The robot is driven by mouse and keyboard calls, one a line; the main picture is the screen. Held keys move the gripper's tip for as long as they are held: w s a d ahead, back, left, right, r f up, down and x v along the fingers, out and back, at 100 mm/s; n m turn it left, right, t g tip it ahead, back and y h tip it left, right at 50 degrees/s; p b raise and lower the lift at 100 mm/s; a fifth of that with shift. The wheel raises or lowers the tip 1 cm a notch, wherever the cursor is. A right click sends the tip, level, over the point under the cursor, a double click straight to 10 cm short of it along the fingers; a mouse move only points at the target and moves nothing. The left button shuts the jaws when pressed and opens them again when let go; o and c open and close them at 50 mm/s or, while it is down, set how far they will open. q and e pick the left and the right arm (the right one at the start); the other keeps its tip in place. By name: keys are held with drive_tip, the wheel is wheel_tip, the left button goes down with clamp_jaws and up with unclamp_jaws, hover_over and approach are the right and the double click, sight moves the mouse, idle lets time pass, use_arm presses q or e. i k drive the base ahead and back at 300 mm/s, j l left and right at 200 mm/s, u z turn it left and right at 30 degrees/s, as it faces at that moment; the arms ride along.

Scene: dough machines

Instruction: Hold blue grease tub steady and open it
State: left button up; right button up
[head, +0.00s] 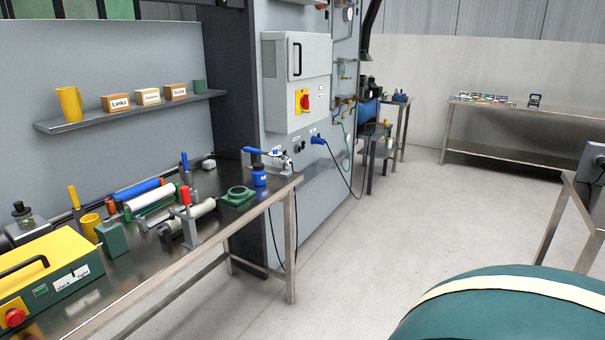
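A small blue tub (260,178) with a blue top and a light label stands upright near the far right end of the metal workbench (150,290). It looks closed, but it is too small to be sure of its lid. It stands in front of a blue-handled metal device (268,156) and to the right of a green ring-shaped block (238,196). Neither of my grippers shows in the head view.
The bench also holds a yellow machine (45,270), a red-handled clamp (187,210) and rollers (150,198). A wall shelf (130,112) hangs above. A large green rounded object (500,310) fills the lower right. Open floor (400,225) lies right of the bench.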

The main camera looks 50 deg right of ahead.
sight(259, 176)
drive_tip(key=z, duration=1.25)
drive_tip(key=i+l+u, duration=0.1)
drive_tip(key=u, duration=0.9)
drive_tip(key=i+l+u, duration=0.1)
drive_tip(key=l+u, duration=0.25)
drive_tip(key=l, duration=0.15)
drive_tip(key=l+u, duration=0.35)
drive_tip(key=l, duration=0.15)
drive_tip(key=l+u, duration=0.2)
drive_tip(key=l, duration=0.35)
drive_tip(key=k+l+u, duration=0.2)
drive_tip(key=l, duration=1.05)
drive_tip(key=k+l+u, duration=0.1)
drive_tip(key=l, duration=0.6)
drive_tip(key=k+l, duration=0.15)
drive_tip(key=l, duration=0.6)
drive_tip(key=i+u, duration=0.05)
